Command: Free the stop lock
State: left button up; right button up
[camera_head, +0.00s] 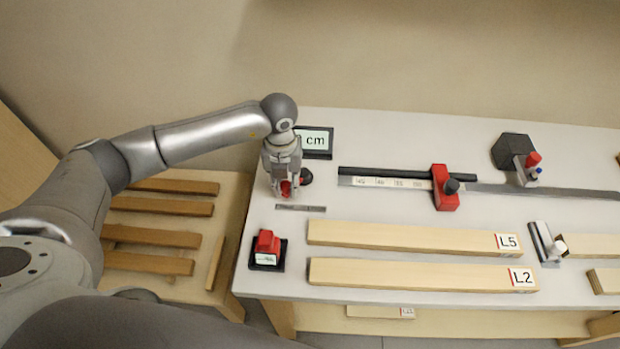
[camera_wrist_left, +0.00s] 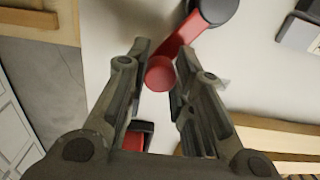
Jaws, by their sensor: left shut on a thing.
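A red lever (camera_head: 287,188) with a round end and a black pivot (camera_head: 305,177) stands at the left end of the bench; it looks like the stop lock. My left gripper (camera_head: 284,186) points down over it and is shut on it. In the left wrist view the red lever (camera_wrist_left: 160,74) sits between the two fingers (camera_wrist_left: 162,62), with its black pivot (camera_wrist_left: 216,10) beyond them. The fingers partly hide the lever in the head view. My right gripper is not in view.
A "cm" display (camera_head: 315,141) stands behind the gripper. A small metal strip (camera_head: 301,208) and a red button on a black base (camera_head: 267,250) lie in front. Boards L5 (camera_head: 400,235) and L2 (camera_head: 410,274) lie at centre. Several boards (camera_head: 158,206) rest on the left shelf.

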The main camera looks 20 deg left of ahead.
pick_arm(q)
jog(key=shift+w+a, duration=0.1)
jog(key=shift+a, duration=0.15)
dwell(0.7)
jog(key=o, duration=0.8)
jog(key=shift+c, duration=0.2)
jog(key=shift+r+p, duration=2.55)
jog(key=shift+r, duration=2)
jog(key=shift+f, duration=0.1)
